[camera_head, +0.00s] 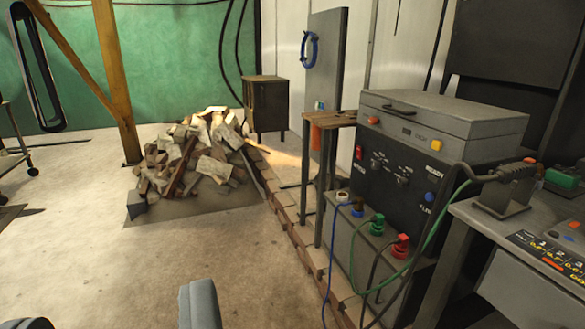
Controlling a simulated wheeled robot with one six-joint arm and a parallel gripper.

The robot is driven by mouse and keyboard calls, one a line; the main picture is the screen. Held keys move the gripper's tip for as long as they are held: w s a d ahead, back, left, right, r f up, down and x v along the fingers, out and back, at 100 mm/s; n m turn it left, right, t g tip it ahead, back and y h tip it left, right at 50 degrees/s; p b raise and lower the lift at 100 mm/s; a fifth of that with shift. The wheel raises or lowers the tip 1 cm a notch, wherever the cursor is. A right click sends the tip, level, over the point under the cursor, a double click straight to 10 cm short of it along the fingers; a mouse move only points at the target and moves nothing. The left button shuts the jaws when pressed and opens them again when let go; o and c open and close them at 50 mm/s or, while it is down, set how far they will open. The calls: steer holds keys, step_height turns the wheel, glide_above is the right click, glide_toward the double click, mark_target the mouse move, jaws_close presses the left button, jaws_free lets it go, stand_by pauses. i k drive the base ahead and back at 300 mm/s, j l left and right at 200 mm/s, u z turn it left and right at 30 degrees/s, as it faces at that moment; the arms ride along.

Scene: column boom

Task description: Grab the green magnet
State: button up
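No thing in view is clearly a green magnet. A green block (562,180) lies at the right edge on the grey bench, partly cut off. A green plug (377,224) stands on the grey box below the machine, with a cable. A small teal and white item (319,105) shows by the upright panel, too small to make out. My gripper (112,308) shows at the bottom left as two grey finger tips, wide apart with only floor between them. It is far from all the green things.
A grey bench (470,213) is at the right. A woodpile (205,155) and wooden post (117,80) stand behind.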

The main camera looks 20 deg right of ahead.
mark_target(568, 181)
steer(key=i+z, duration=0.2)
steer(key=i, duration=0.4)
steer(key=i+j+z, duration=0.25)
steer(key=i, duration=0.35)
steer(key=i+z, duration=0.15)
steer(key=z, duration=0.25)
steer(key=i+z, duration=0.15)
steer(key=z, duration=0.25)
steer(key=i+z, duration=0.2)
steer(key=z, duration=0.2)
steer(key=i+z, duration=0.15)
steer(key=z, duration=0.25)
steer(key=i+z, duration=0.25)
steer(key=z, duration=0.25)
steer(key=i+j+z, duration=0.2)
steer(key=z, duration=0.25)
